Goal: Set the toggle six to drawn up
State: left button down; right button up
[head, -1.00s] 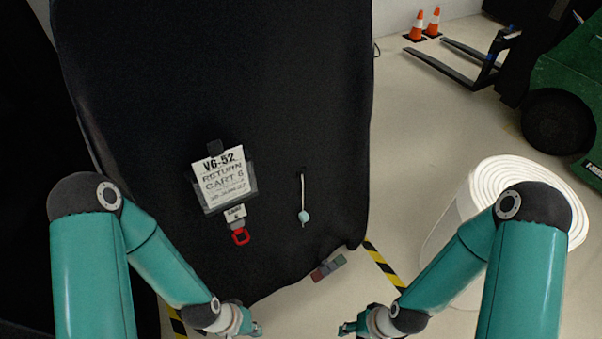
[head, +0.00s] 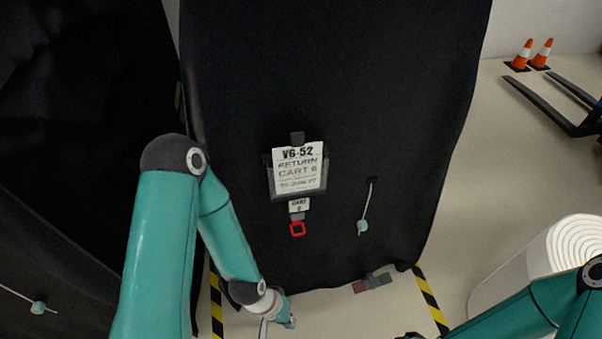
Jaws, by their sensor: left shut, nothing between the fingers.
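Toggle six appears to be the pale blue bead (head: 362,227) on a thin light cord (head: 368,202), hanging down the front of the black cover (head: 390,100) on cart 6. The cord leans slightly, with the bead at its lower end. The label (head: 299,168) reading "VG-52 RETURN CART 6" hangs to its left. My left gripper (head: 290,322) is shut and empty, low at the bottom of the picture, below and left of the bead and apart from it. Only a dark tip of my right gripper (head: 410,337) shows at the bottom edge.
A red loop (head: 297,229) hangs under a small cart tag. Another covered cart with a similar bead (head: 38,307) stands at left.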

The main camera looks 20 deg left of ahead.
aim_at(362, 226)
jog(key=z, duration=0.55)
jog(key=k, duration=1.3)
jog(key=z, duration=0.8)
jog(key=i, duration=1.55)
jog(key=u, duration=0.75)
